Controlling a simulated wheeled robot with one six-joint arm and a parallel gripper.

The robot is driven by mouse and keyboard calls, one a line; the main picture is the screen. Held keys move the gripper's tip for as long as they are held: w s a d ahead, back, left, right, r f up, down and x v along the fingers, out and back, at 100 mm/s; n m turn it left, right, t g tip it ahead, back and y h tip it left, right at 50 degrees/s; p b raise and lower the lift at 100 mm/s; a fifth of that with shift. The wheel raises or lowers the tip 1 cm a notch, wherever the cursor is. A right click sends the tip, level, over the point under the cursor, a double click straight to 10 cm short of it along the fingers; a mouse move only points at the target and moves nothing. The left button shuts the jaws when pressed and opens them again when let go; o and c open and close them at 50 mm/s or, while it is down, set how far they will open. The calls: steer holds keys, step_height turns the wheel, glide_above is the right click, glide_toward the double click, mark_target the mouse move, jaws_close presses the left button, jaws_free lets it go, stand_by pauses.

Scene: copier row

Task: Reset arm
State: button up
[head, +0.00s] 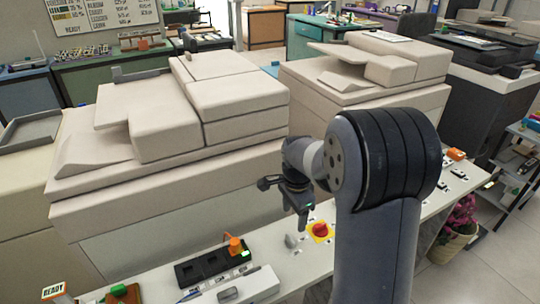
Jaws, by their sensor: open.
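My arm rises in front of the copiers in the head view, bent over at its top joint. My gripper (303,218) hangs pointing down above the white bench (290,268). It is open, and I see nothing between its fingers. It is small in view, and my arm hides part of the bench to its right. A red button on a yellow base (320,231) sits on the bench just right of and below the gripper in the picture. I cannot tell the exact height of the gripper above the bench.
A large beige copier (170,140) stands behind the bench at left, another (370,70) behind my arm. A black tray (212,265) with an orange part and a white box (240,288) lie front left. A potted plant (455,232) and grey shelf (515,165) stand right.

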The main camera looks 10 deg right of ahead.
mark_target(291, 241)
step_height(291, 241, down, 10)
steer(key=shift+f, duration=0.15)
stand_by(0.4)
steer(key=shift+r, duration=0.2)
